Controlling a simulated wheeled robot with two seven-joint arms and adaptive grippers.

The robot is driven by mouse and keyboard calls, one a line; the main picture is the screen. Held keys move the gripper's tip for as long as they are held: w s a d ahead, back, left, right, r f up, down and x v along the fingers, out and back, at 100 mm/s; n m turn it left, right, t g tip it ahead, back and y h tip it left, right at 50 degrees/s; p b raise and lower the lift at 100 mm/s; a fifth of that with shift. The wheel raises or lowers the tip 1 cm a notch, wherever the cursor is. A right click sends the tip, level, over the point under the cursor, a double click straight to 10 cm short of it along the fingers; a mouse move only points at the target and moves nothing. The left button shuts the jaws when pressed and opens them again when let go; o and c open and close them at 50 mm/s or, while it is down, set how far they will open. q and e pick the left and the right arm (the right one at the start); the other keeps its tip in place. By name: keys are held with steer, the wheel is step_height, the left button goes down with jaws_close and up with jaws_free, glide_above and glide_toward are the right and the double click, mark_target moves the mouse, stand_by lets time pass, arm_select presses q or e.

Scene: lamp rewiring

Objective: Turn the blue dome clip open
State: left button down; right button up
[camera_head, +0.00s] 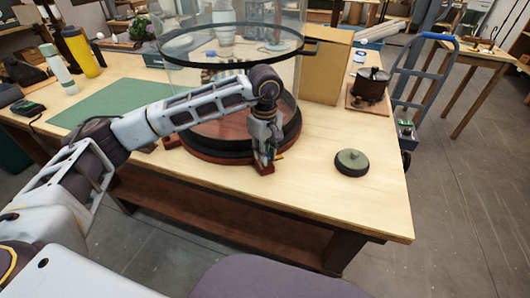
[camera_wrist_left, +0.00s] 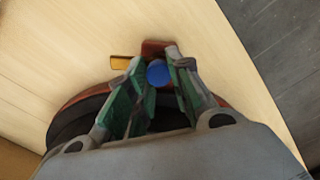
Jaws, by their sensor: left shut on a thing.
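The blue dome clip (camera_wrist_left: 157,73) shows in the left wrist view as a round blue cap between the fingertips of my left gripper (camera_wrist_left: 157,80). The fingers' green pads are on either side of it. In the head view my left gripper (camera_head: 266,155) points down at the front edge of the dark round base (camera_head: 220,148), and it hides the clip there. A red-brown block (camera_wrist_left: 155,47) lies just beyond the clip. A glass dome (camera_head: 235,70) with a black band stands on the base. My right gripper is not in view.
A green mat (camera_head: 115,103) lies to the left. A cardboard box (camera_head: 326,70) and a pot (camera_head: 371,82) stand behind. The front right table corner is clear.

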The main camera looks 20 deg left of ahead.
arm_select(q)
steer(key=c, duration=1.3)
jaws_free()
steer(key=shift+r, duration=0.1)
steer(key=shift+r, duration=5.9)
